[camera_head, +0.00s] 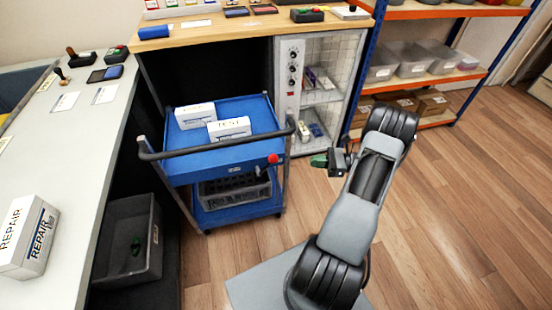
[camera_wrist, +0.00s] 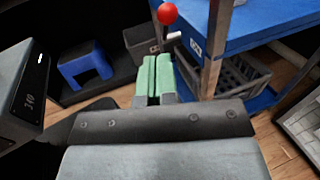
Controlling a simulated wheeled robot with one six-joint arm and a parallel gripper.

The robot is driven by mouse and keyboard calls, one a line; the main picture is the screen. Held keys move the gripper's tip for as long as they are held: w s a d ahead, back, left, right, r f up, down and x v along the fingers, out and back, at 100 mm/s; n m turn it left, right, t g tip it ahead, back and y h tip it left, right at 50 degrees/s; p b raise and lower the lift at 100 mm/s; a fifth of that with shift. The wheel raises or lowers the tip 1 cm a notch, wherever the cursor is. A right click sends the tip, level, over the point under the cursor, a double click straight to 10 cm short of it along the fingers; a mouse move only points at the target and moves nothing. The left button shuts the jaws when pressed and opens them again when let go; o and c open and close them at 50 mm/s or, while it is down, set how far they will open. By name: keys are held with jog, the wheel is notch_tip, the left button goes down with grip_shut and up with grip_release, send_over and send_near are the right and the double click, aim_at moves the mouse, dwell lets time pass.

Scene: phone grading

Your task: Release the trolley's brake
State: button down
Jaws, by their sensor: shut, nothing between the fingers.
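The blue trolley (camera_head: 224,162) stands between the grey counter and the wooden bench, with a dark push handle along its near side. A red ball knob (camera_head: 273,158), which looks like the brake lever's end, sits at the trolley's near right corner. The knob also shows in the wrist view (camera_wrist: 167,13), at the top, on a thin stem beside a trolley post. My gripper (camera_head: 319,161) is to the right of the knob, apart from it. Its green fingers also show in the wrist view (camera_wrist: 157,78), shut together and empty, below the knob in the picture.
White TEST boxes (camera_head: 229,128) lie on the trolley's top tray, and a grey crate (camera_head: 236,189) is on its lower shelf. A glass-front cabinet (camera_head: 320,85) stands behind. A blue step stool (camera_wrist: 85,65) shows in the wrist view. Open wooden floor (camera_head: 430,210) lies right.

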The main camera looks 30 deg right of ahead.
aim_at(275, 159)
jog(key=shift+w+r, duration=0.1)
jog(key=shift+r, duration=0.1)
jog(key=b+x, duration=0.1)
jog(key=x, duration=1.2)
jog(key=shift+w+a, duration=0.15)
jog(key=shift+a, duration=0.15)
jog(key=shift+w+a, duration=0.1)
jog(key=shift+a, duration=0.05)
jog(key=shift+r, duration=0.1)
